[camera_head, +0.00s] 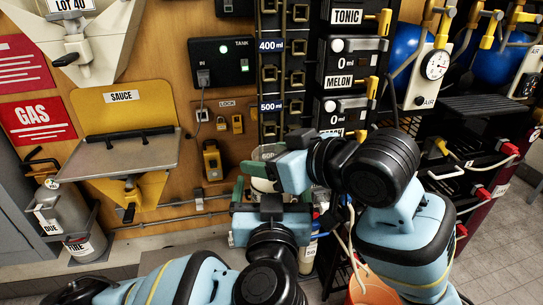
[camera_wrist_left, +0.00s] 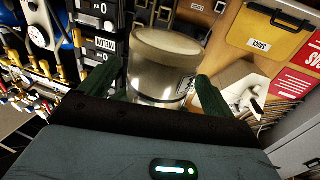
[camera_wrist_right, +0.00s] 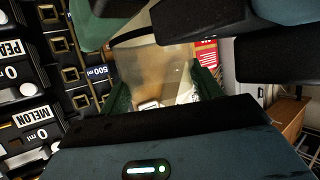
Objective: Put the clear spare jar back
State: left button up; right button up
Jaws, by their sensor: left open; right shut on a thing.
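A pale, see-through jar (camera_wrist_right: 150,75) stands between the green fingers of my right gripper (camera_wrist_right: 162,88), which is shut on it. In the head view the jar (camera_head: 262,185) is mostly hidden by my two grippers. My right gripper (camera_head: 268,166) comes in from the right, just above my left gripper (camera_head: 268,197). My left gripper (camera_wrist_left: 155,88) is open. In the left wrist view a cloudy jar (camera_wrist_left: 160,72) with a beige end lies between its spread fingers. It looks like the same jar, but I cannot tell whether the left fingers touch it.
The black dispenser rack (camera_head: 345,75) and the measuring column with ml marks (camera_head: 270,75) stand close behind the grippers. A yellow sauce shelf (camera_head: 115,155) is on the wall to the left. An orange bucket (camera_head: 372,290) is below my right arm. My two arms are close together.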

pick_arm(q)
jog(key=s, duration=1)
jog(key=w+a+n+t+y, duration=0.2)
jog(key=a+n+t+y, duration=0.4)
jog(key=a+n, duration=0.3)
jog(key=s+a+f+m+g+h, duration=0.15)
jog(key=f+m+g+h, duration=0.4)
jog(key=f, duration=0.95)
jog(key=s+f+m+g+h, duration=0.25)
jog(key=f+m+h, duration=0.55)
jog(key=f, duration=0.6)
jog(key=s+a+f+n+g+y, duration=0.1)
jog(key=s+a+f+g+y, duration=0.15)
jog(key=s+a+f, duration=0.4)
jog(key=s+a+f+n+g+y, duration=0.1)
jog(key=s+a+f+g+y, duration=0.2)
jog(key=f, duration=0.6)
jog(key=s+g, duration=0.1)
jog(key=s, duration=0.5)
jog(key=shift+a+r+g, duration=0.15)
jog(key=shift+r+g, duration=0.2)
